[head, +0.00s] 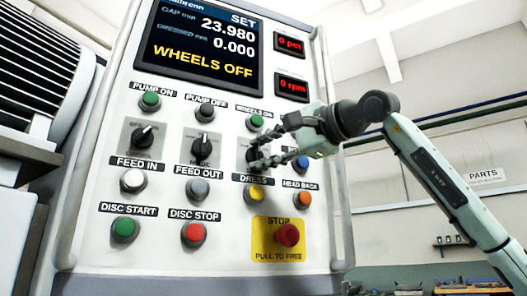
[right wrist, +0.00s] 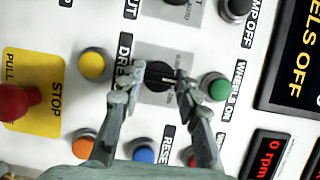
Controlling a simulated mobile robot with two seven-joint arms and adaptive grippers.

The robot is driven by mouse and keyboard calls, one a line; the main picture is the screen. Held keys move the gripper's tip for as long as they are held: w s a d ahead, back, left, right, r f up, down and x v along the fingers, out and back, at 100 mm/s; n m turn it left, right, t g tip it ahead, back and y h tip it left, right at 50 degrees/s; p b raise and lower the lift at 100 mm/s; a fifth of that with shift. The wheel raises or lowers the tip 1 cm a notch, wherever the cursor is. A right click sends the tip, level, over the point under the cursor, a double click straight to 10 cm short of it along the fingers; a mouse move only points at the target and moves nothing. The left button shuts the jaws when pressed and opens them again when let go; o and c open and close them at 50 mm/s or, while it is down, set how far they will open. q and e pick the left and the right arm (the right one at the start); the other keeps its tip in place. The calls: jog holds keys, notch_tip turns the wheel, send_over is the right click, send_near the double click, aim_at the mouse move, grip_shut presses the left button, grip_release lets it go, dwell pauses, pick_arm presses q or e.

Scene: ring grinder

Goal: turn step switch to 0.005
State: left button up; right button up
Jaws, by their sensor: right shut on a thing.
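A black rotary switch (head: 252,154) on a grey plate sits in the switch row of the white panel, right of two similar switches. My right gripper (head: 262,153) reaches it from the right and covers much of it. In the right wrist view, the right gripper (right wrist: 160,77) has its two fingertips closed on the knob of this rotary switch (right wrist: 158,82). The plate's small lettering is too blurred to read, so I cannot tell its setting. My left gripper is not in view.
Close around are the green WHEELS ON button (head: 256,122), the yellow DRESS button (head: 256,193) and a blue button (head: 301,163). The red STOP button (head: 288,235) stands out lower right. The display (head: 205,45) reads WHEELS OFF, 23.980 and 0.000.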

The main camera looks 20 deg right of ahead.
dwell(0.3)
jog(key=o, duration=1.1)
jog(key=v, duration=1.2)
